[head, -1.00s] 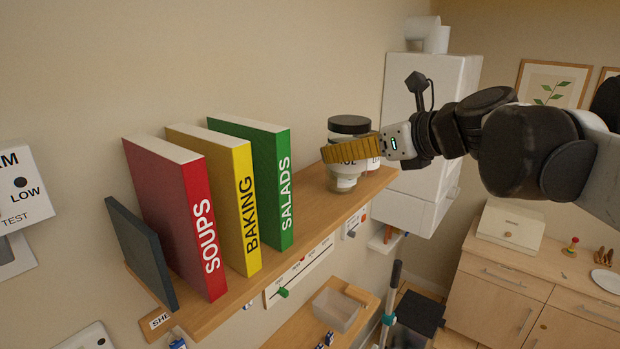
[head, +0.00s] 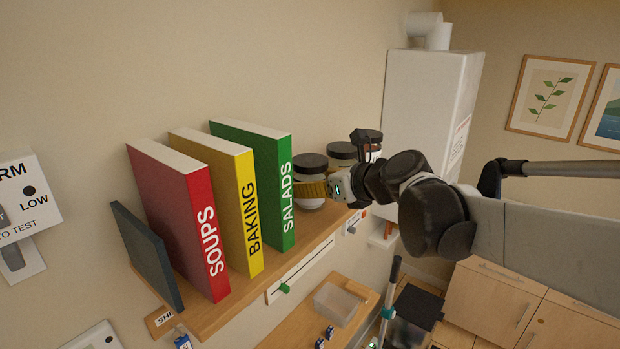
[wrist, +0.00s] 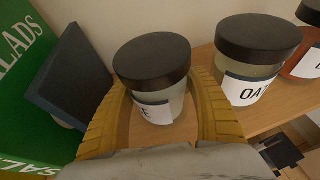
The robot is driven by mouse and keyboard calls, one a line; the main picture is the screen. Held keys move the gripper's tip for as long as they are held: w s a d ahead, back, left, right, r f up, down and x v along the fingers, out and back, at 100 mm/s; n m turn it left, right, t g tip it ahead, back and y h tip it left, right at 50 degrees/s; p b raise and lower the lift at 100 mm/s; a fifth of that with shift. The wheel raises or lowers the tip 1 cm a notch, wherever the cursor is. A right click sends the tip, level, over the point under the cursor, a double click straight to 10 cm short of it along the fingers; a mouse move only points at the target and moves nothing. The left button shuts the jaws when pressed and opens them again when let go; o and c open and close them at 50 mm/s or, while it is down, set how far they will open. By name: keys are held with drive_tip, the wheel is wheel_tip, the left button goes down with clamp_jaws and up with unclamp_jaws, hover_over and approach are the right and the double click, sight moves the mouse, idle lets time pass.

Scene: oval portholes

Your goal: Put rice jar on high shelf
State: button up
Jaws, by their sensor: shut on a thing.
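The rice jar (head: 311,164) has a black lid, and its label shows only a final "E" in the wrist view (wrist: 152,66). My gripper (head: 314,188) is shut on it, with yellow ribbed fingers on either side of its body. The jar is upright, over or on the high wooden shelf (head: 235,297), just right of the green SALADS book (head: 268,180). I cannot tell whether its base touches the board, since the fingers hide its lower part.
An oats jar (wrist: 257,50) stands close on the right, with another jar (wrist: 306,62) beyond it. A dark slab (wrist: 68,75) stands between the green book and the held jar. Red (head: 180,220) and yellow (head: 225,205) books fill the shelf's left. A white cabinet (head: 425,110) stands beyond.

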drive_tip(key=shift+s, duration=0.1)
drive_tip(key=o, duration=1.4)
drive_tip(key=shift+f, duration=0.1)
drive_tip(key=shift+r, duration=0.25)
drive_tip(key=b+v, duration=0.2)
drive_tip(key=v, duration=1)
drive_tip(key=s+d+f+n+g+h, duration=0.1)
drive_tip(key=s+d+f+n+h, duration=0.2)
drive_tip(key=s+f+n, duration=0.3)
drive_tip(key=s+d+f+n+g+h, duration=0.1)
drive_tip(key=s+d+f+n+h, duration=0.2)
drive_tip(key=n, duration=0.9)
drive_tip(key=s+d+f+n+g+h, duration=0.1)
drive_tip(key=s+d+f+n+h, duration=0.1)
drive_tip(key=s+d+f+n, duration=0.3)
drive_tip(key=shift+s+d+f+n+h, duration=0.15)
drive_tip(key=shift+s+f+n, duration=0.65)
drive_tip(key=shift+f, duration=0.45)
drive_tip(key=shift+s+d+f+n+h, duration=0.1)
drive_tip(key=shift+s+f+n, duration=0.7)
drive_tip(key=shift+f, duration=0.4)
drive_tip(key=shift+s+d+f+n+h, duration=0.15)
drive_tip(key=shift+s+f+n, duration=0.65)
drive_tip(key=shift+f, duration=0.45)
